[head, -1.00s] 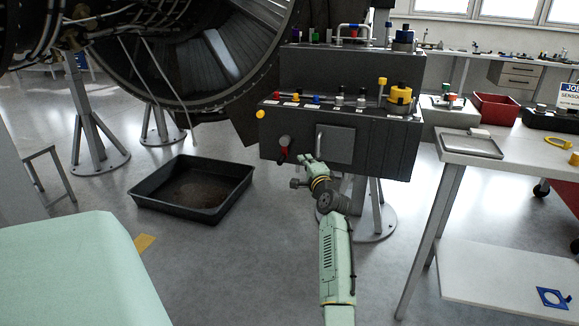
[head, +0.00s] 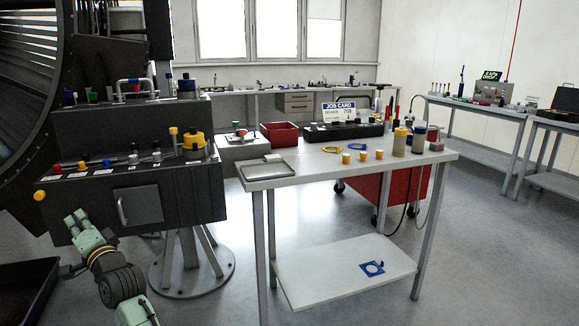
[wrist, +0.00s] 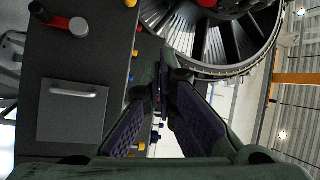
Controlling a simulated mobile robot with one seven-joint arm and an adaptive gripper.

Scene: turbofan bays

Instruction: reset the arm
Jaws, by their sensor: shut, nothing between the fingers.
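My gripper (head: 76,218) is at the lower left of the head view, in front of the dark grey equipment box (head: 95,205). In the wrist view my gripper (wrist: 165,88) shows its two dark-padded fingers meeting at the tips, with nothing held. The box's front panel with a silver handle (wrist: 74,92) is to the left of the fingers in the wrist view. I cannot tell the exact gap between the fingers and the box.
A white worktable (head: 300,178) with a tray, yellow caps and bottles stands at centre right. A red cart (head: 385,195) is behind it. A black drip tray (head: 25,290) lies at lower left. A turbofan (wrist: 215,40) is at the wrist view's upper right. Floor at right is clear.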

